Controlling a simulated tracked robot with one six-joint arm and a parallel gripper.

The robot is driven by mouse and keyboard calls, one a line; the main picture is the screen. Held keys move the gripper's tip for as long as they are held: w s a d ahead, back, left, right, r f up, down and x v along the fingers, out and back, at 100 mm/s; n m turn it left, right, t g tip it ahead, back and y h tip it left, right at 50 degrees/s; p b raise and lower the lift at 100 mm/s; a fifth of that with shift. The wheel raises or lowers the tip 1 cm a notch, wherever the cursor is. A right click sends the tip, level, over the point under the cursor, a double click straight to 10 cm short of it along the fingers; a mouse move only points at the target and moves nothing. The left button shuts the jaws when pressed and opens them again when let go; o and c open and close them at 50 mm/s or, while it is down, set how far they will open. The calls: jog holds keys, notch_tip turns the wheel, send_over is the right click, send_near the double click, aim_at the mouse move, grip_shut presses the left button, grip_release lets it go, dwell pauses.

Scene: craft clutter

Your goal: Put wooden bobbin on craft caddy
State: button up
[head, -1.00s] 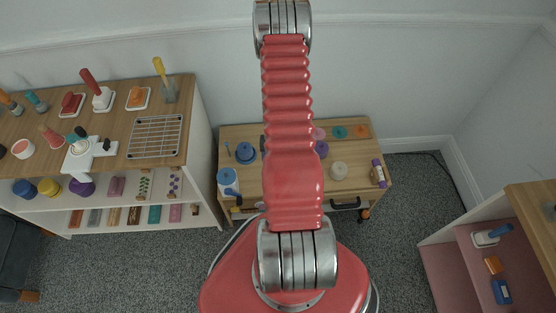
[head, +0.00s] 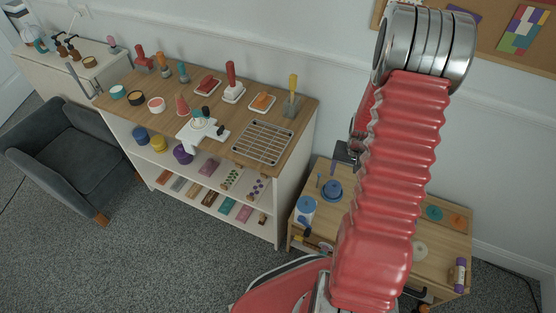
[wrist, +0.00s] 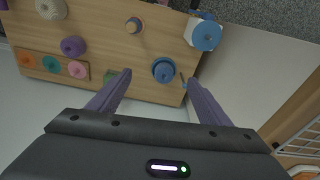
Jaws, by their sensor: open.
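A small round wooden piece with a blue band, likely the wooden bobbin (wrist: 135,25), stands on the wooden table top in the wrist view. My arm hides that spot in the head view. I cannot tell surely which thing is the craft caddy; a low wooden strip (wrist: 40,72) holding orange, teal and pink discs lies along the table's wall side. My gripper (wrist: 158,77) is open and empty, its purple fingers apart above the table's wall-side edge. The bobbin lies beyond the fingertips, clear of them.
On the table are a blue spool (wrist: 165,70), a blue-and-white canister (wrist: 203,33) and a purple spool (wrist: 73,45). A white shelf unit with a wire rack (head: 263,143) stands left of the table.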

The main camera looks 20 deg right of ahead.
jog(key=w+a+r+n+t, duration=0.1)
jog(key=a+r+n, duration=0.1)
jog(key=a+r, duration=0.7)
jog(key=w+a+r+n+t, duration=0.15)
jog(key=a+r, duration=0.45)
jog(key=r, duration=0.7)
jog(key=s+a+r+n+t, duration=0.2)
jog(key=s+a+r+n, duration=0.3)
jog(key=s+a+r, duration=0.8)
jog(key=a, duration=0.3)
jog(key=shift+s+r+y, duration=0.25)
jog(key=shift+y, duration=0.15)
